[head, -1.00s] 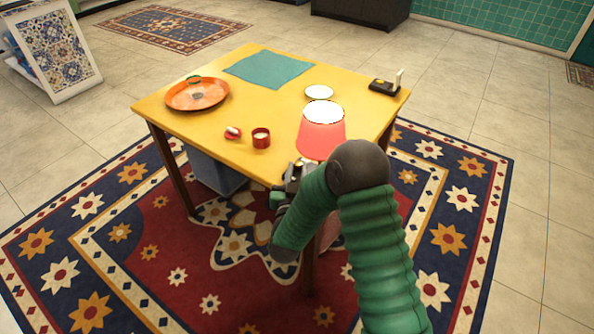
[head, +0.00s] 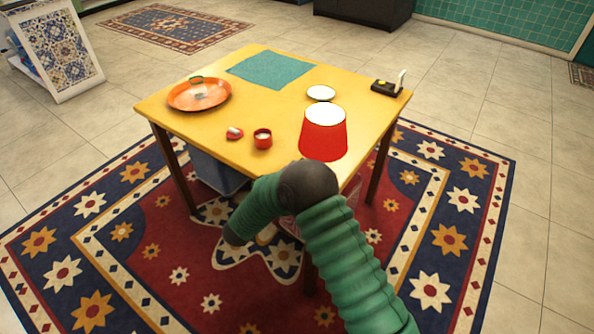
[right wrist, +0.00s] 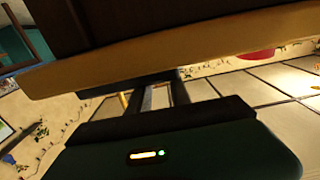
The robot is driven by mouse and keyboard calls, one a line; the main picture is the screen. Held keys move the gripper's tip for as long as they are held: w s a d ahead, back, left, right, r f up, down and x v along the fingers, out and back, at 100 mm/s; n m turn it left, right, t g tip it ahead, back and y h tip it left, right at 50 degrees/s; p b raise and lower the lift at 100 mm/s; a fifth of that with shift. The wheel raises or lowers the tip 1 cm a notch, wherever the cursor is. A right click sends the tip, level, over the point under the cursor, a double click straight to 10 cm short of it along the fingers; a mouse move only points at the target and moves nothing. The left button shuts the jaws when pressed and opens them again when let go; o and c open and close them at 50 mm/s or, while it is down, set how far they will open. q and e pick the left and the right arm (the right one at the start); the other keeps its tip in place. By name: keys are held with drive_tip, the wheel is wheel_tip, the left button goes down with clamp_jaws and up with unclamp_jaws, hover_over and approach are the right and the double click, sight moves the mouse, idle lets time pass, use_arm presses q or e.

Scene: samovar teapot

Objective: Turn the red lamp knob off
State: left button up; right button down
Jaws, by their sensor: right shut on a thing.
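The lamp's red shade (head: 323,137) stands at the table's near right edge in the head view, with a white top; its sides look solid red, without a glow. The red lamp knob cannot be made out in either view. My right arm comes from the bottom of the head view and bends toward the table's near edge; its gripper is hidden there. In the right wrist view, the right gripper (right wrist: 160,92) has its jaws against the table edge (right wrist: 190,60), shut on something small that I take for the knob. My left gripper is not in view.
The yellow table (head: 200,132) also holds an orange tray (head: 222,99), a teal cloth (head: 270,69), a red cup (head: 262,139), a small red-and-white thing (head: 234,133), a white saucer (head: 321,93) and a black box (head: 384,87). The patterned rug (head: 450,205) lies below.

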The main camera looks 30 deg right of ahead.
drive_tip(key=m+g, duration=0.2)
drive_tip(key=shift+w+a+f+g+h, duration=0.15)
drive_tip(key=shift+w+g+h, duration=0.15)
drive_tip(key=shift+h, duration=0.1)
drive_tip(key=m+g+b, duration=0.1)
drive_tip(key=g, duration=0.1)
drive_tip(key=shift+w+f+m+g+h, duration=0.1)
drive_tip(key=shift+w+m+g+h, duration=0.05)
drive_tip(key=shift+m+g+h, duration=0.2)
drive_tip(key=m+g+b, duration=0.2)
drive_tip(key=g, duration=0.1)
drive_tip(key=shift+w, duration=0.15)
drive_tip(key=shift+w+m+g+b, duration=0.15)
drive_tip(key=shift+m+g+b, duration=0.5)
drive_tip(key=shift+g+b, duration=0.45)
drive_tip(key=shift+r+g, duration=0.2)
drive_tip(key=shift+g, duration=0.05)
drive_tip(key=c, duration=1.2)
unclamp_jaws()
